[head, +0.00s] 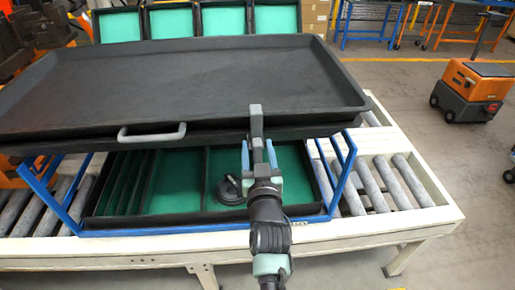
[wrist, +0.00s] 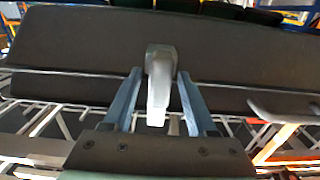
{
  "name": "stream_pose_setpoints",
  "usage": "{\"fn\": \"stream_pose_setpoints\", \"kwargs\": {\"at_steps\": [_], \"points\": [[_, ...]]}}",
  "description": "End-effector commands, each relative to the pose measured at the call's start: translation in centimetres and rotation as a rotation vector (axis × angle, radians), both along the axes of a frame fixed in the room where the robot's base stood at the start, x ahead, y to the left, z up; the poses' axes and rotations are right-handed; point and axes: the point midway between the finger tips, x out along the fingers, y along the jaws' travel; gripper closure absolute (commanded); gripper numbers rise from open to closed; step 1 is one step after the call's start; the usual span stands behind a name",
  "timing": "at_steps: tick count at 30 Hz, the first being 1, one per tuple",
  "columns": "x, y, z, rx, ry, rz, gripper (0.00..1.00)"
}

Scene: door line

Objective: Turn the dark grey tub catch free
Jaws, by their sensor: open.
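The dark grey tub (head: 190,80) is a wide shallow tray on top of a blue frame. Its catch (head: 256,122) is a light grey lever at the tub's front edge, hanging down over the rim. In the wrist view the catch (wrist: 160,82) stands between my two fingers. My gripper (head: 259,148) is at the front edge, reaching up to the catch from below. In the wrist view my gripper (wrist: 159,74) is open, one finger on each side of the catch, with visible gaps at its lower part. Whether a finger touches it I cannot tell.
A grey handle (head: 152,132) sits on the tub's front, left of the catch. Below is a green-lined compartment tray (head: 172,180) holding a small dark round item (head: 230,190). Rollers (head: 385,183) flank the frame. An orange cart (head: 472,88) stands on the floor at right.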

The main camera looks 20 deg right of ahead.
Motion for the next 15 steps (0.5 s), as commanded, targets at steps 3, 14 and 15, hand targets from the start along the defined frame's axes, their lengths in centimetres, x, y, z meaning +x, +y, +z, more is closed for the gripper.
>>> {"fn": "stream_pose_setpoints", "kwargs": {"at_steps": [3, 14, 15], "points": [[0.03, -0.01, 0.03, 0.0, -0.001, 0.0, 0.43], [0.0, 0.0, 0.03, 0.0, -0.001, 0.0, 0.89], [0.0, 0.0, 0.03, 0.0, -0.001, 0.0, 0.96]]}}
